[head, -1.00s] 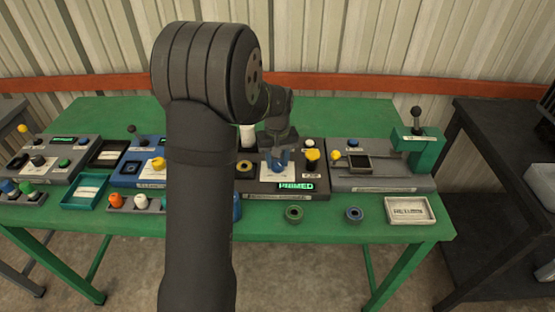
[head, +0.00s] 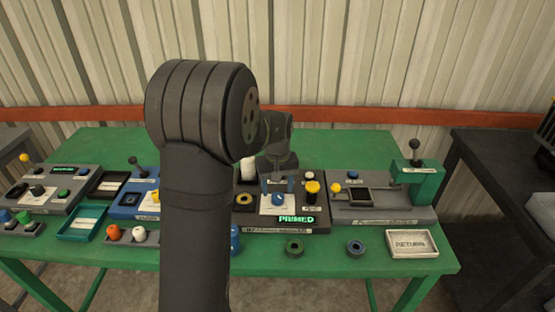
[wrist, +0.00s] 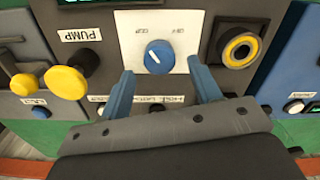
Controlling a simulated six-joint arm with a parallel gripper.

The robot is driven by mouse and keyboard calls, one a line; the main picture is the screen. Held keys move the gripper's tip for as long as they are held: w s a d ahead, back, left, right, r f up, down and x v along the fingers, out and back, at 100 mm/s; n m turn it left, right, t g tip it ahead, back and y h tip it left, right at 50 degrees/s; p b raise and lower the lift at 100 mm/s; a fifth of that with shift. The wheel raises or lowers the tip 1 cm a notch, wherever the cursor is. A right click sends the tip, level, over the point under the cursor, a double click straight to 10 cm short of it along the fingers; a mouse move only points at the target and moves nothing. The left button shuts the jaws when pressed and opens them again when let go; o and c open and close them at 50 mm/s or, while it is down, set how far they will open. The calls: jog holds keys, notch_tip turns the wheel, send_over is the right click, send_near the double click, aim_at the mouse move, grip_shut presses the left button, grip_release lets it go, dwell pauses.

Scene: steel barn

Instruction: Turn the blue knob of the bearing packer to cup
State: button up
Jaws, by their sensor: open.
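The bearing packer (head: 318,229) is a dark station at the table's middle with a lit green "PRIMED" display. Its blue knob (head: 278,199) sits on a white plate. My gripper (head: 277,184) is above the knob. In the wrist view my gripper (wrist: 163,70) is open, its two blue fingers apart on either side below the knob, not visibly touching it. Nothing is held.
A yellow pump knob (wrist: 68,82) stands beside the white plate, and a bearing ring in a yellow-rimmed socket (wrist: 240,48) on the other side. A white return tray (head: 412,243) is at right.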

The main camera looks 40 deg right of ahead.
aim_at(278, 195)
notch_tip(278, 195, up, 15)
jog(key=shift+f, duration=0.2)
dwell(0.6)
notch_tip(278, 195, down, 17)
jog(key=shift+f, duration=0.15)
dwell(0.4)
jog(key=shift+f, duration=0.1)
jog(key=m, duration=0.7)
jog(key=shift+s, duration=0.1)
jog(key=m, duration=0.3)
jog(key=shift+m, duration=2)
dwell(0.6)
